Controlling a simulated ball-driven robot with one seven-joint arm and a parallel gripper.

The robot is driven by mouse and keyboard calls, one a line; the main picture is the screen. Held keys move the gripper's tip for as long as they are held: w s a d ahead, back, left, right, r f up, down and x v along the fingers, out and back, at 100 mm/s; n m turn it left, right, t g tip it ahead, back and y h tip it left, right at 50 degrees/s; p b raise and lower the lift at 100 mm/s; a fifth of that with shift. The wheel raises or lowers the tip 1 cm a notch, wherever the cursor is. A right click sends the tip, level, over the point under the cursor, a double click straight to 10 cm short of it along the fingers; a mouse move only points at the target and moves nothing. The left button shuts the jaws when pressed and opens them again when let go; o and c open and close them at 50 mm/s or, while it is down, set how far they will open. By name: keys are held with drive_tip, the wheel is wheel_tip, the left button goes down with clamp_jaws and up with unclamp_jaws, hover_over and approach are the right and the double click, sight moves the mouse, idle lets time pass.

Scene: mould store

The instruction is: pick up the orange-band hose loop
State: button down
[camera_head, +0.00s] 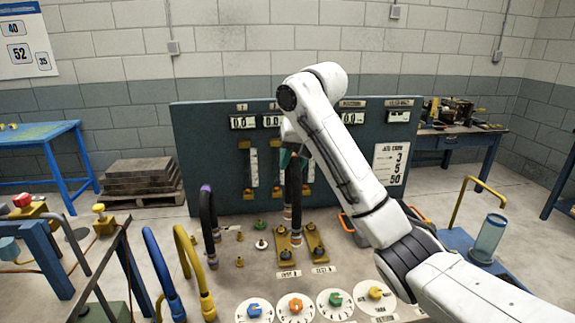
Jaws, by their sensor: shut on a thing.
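My gripper (291,158) is over the middle of the bench, its jaws partly hidden by my own arm. It is shut on a dark hose loop (296,195) that hangs below it. Small reddish-orange bands show low on this loop; they are too small to read clearly. The loop's lower ends come down in front of the panel, close above the brass plates (283,245). I cannot tell whether they touch the plates.
A dark hose with a purple end (208,215) stands left of the held loop. Blue (158,265) and yellow (190,262) hoses stand at the front left. Round dials (295,307) line the front edge. The blue-grey panel (215,150) closes off the back. My arm covers the right side.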

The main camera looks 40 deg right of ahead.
drive_tip(key=s+a+r+p, duration=0.2)
drive_tip(key=s+r+p, duration=0.1)
drive_tip(key=s, duration=0.4)
drive_tip(key=shift+s+a+r, duration=0.25)
drive_tip(key=shift+s+r, duration=0.05)
drive_tip(key=shift+s, duration=0.05)
